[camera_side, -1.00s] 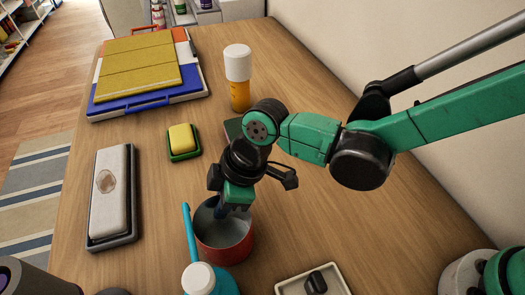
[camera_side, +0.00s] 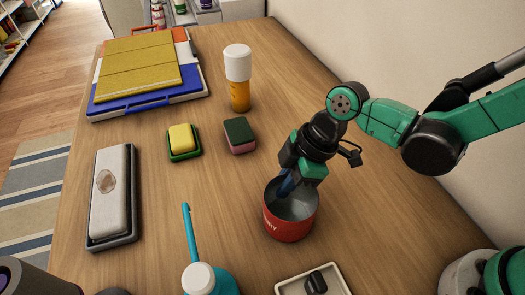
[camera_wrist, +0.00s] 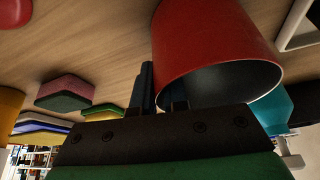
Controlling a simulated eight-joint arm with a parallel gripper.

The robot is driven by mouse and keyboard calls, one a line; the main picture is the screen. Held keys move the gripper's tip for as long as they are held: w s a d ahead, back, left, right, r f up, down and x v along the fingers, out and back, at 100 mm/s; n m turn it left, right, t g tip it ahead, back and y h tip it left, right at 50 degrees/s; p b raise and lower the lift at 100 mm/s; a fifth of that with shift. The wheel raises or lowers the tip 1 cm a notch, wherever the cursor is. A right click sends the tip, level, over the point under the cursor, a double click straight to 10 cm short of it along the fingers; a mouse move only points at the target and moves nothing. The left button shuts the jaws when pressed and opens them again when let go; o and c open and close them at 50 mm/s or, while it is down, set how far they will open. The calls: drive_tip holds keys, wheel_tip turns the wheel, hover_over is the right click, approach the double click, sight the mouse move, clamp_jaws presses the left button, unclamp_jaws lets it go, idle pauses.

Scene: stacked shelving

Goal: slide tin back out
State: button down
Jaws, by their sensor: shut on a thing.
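The red tin (camera_side: 286,229) is open-topped with a grey inside and stands upright on the wooden table, in the right middle of the side view. My gripper (camera_side: 288,188) comes down from above at a tilt and is shut on the tin's far left wall, with a finger inside the rim. In the wrist view the tin (camera_wrist: 215,45) fills the upper right, close beside the dark fingers (camera_wrist: 160,92). The exact contact at the fingertips is partly hidden.
A pale tray with a black knob (camera_side: 315,283) lies in front of the tin. A blue bottle with a white cap (camera_side: 199,278) stands front left. A pink-and-green sponge (camera_side: 240,135) and an orange bottle (camera_side: 239,88) are behind. Bare table lies left of the tin.

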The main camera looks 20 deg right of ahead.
drive_tip(key=shift+d, duration=0.1)
drive_tip(key=c, duration=0.8)
unclamp_jaws()
drive_tip(key=shift+r, duration=0.1)
drive_tip(key=shift+v, duration=2.7)
drive_tip(key=d+r+m+t+h, duration=0.1)
drive_tip(key=d+r+m+t, duration=0.1)
drive_tip(key=d+m, duration=0.3)
drive_tip(key=d+r+m+t+h, duration=0.1)
drive_tip(key=d+m+t+h, duration=0.1)
drive_tip(key=d+m, duration=0.3)
drive_tip(key=s+d+r+m+t+h, duration=0.1)
drive_tip(key=d+r+m+t, duration=0.1)
drive_tip(key=d+m, duration=0.3)
drive_tip(key=shift+d+r+m, duration=0.15)
drive_tip(key=shift+d+m, duration=0.05)
drive_tip(key=shift+d, duration=0.6)
drive_tip(key=shift+d+r+m, duration=0.15)
drive_tip(key=shift+d+m, duration=0.05)
drive_tip(key=shift+d, duration=0.65)
